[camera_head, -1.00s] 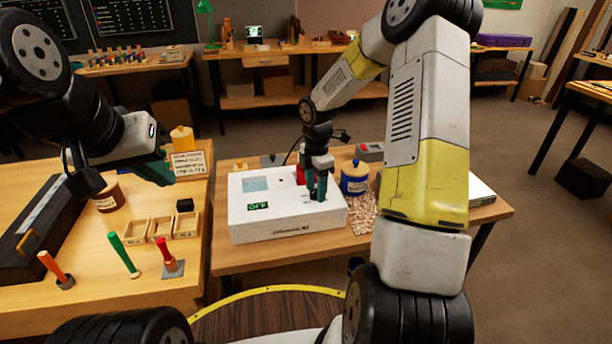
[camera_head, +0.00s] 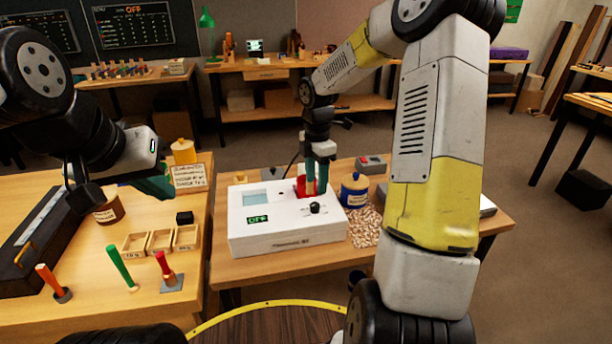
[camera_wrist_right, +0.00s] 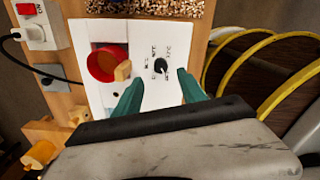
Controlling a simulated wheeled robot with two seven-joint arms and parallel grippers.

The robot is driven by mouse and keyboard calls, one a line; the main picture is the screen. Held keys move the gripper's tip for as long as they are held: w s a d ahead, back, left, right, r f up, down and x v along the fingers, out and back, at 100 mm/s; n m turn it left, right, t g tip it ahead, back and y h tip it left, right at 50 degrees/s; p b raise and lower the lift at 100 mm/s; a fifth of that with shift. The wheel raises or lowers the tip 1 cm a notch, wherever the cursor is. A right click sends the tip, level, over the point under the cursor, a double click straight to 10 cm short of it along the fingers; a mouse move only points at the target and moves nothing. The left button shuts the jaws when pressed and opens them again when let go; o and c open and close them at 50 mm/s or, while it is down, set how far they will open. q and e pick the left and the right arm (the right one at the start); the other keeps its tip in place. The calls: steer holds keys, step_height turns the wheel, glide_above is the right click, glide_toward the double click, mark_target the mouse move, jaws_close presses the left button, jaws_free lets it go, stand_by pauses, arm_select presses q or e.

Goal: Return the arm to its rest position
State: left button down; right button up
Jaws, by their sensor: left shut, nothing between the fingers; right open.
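My right gripper (camera_head: 317,180) is open and empty above the white box (camera_head: 255,230), behind its black knob (camera_head: 315,208) in the head view. In the right wrist view, the teal fingers of my right gripper (camera_wrist_right: 156,88) are spread, with the knob (camera_wrist_right: 160,66) beyond them and not touched. The box's small display (camera_head: 257,219) reads OFF. A red round cup (camera_wrist_right: 107,62) sits in the box top beside the knob. My left gripper (camera_head: 155,186) is shut and empty above the left bench, partly hidden by its own wrist.
A blue jar (camera_head: 354,190) and loose pellets (camera_head: 366,228) lie right of the box, near my right arm. On the left bench stand wooden trays (camera_head: 160,241), a green-handled tool (camera_head: 119,264), a red-handled tool (camera_head: 164,266) and a sign card (camera_head: 189,177).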

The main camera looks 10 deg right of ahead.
steer(key=s+a+r+m+t+y, duration=0.1)
steer(key=s+r+m+t, duration=0.2)
steer(key=s+r+m, duration=0.6)
steer(key=s+a+r+m+t+y, duration=0.1)
steer(key=s+r+m+t, duration=0.2)
steer(key=s+r+m, duration=0.6)
steer(key=s+m, duration=0.3)
steer(key=s, duration=0.3)
steer(key=shift+s+a, duration=0.2)
steer(key=shift+s, duration=0.1)
